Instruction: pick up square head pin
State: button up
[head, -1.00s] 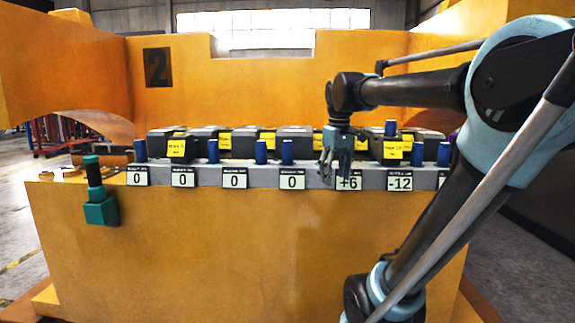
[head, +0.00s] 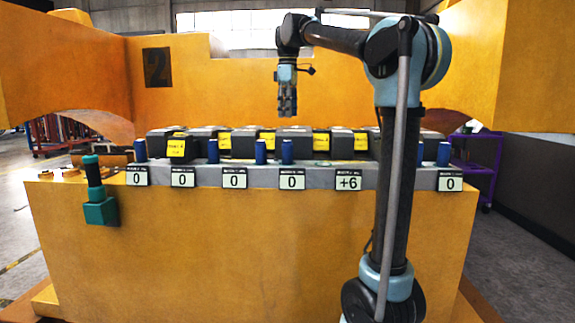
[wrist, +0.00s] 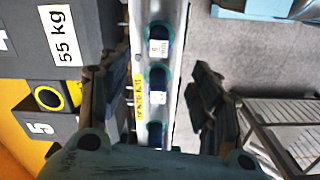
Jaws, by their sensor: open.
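Several blue upright pins stand along the grey rail (head: 330,177) in the head view, one at the left end (head: 140,150) and a pair near the middle (head: 287,151). Their heads are too small for me to tell which is square. A teal block with an upright handle (head: 100,208) sits at the left front of the yellow body. My gripper (head: 287,112) is open and empty, pointing down above the middle of the row. In the wrist view its fingers (wrist: 155,105) spread either side of the rail, with blue pins (wrist: 157,80) between them, below.
Dark grey weight blocks (head: 240,143) with yellow labels stand behind the rail; one reads 55 kg in the wrist view (wrist: 62,35). Number plates (head: 234,180) line the rail's front. A tall yellow wall (head: 250,95) rises behind. My arm hides part of the right end.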

aim_at(288, 141)
notch_tip(288, 141, down, 11)
jog(key=shift+f, duration=0.1)
jog(key=shift+w+f, duration=0.15)
jog(key=shift+f, duration=2.55)
grip_shut()
